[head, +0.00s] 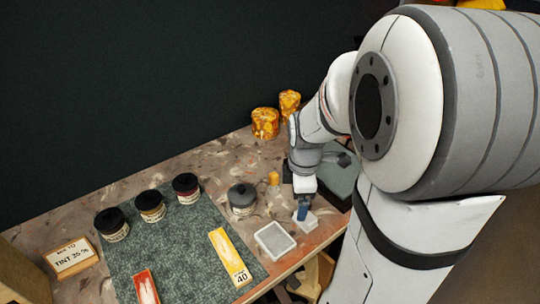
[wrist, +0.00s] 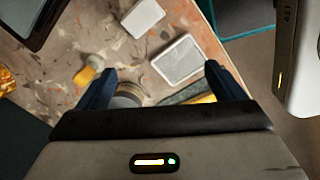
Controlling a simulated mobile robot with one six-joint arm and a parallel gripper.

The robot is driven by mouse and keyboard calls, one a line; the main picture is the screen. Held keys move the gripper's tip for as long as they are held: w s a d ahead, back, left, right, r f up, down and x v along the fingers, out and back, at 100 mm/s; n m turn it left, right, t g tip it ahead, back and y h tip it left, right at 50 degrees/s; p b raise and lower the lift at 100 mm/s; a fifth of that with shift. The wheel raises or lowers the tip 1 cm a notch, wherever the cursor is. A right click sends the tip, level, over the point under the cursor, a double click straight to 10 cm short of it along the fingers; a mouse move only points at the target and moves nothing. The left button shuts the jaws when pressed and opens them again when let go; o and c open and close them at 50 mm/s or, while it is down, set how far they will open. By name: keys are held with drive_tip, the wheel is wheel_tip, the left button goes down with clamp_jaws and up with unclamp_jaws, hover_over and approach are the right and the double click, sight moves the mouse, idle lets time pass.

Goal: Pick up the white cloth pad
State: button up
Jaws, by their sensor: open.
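The white cloth pad (head: 309,224) is a small white block on the bench near its front edge, just below and beside my gripper (head: 302,212) in the head view. In the wrist view the pad (wrist: 143,18) lies at the top, beyond the fingertips and a little left of centre. My gripper (wrist: 160,70) is open, its two dark blue fingers wide apart with nothing between them. The gripper partly covers the pad in the head view.
A shallow white-rimmed tray (head: 258,237) lies left of the pad. A green mat (head: 180,240) with dark jars and strips lies left.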

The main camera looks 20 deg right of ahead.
drive_tip(key=d+f+n, duration=0.1)
drive_tip(key=f+n, duration=0.1)
drive_tip(key=w+d+f+n, duration=0.1)
drive_tip(key=d+f+n, duration=0.1)
drive_tip(key=w+d+f+n+b, duration=0.1)
drive_tip(key=f+n, duration=0.1)
drive_tip(key=f, duration=0.1)
drive_tip(key=shift+w+d+n+g, duration=0.2)
drive_tip(key=shift+d+n+g, duration=0.05)
drive_tip(key=shift+n+g, duration=0.15)
drive_tip(key=shift+d+f, duration=0.1)
drive_tip(key=shift+f, duration=0.25)
drive_tip(key=f, duration=0.4)
drive_tip(key=w+f, duration=0.1)
drive_tip(key=f, duration=0.2)
drive_tip(key=shift+f, duration=0.1)
drive_tip(key=shift+c, duration=0.3)
drive_tip(key=c, duration=1)
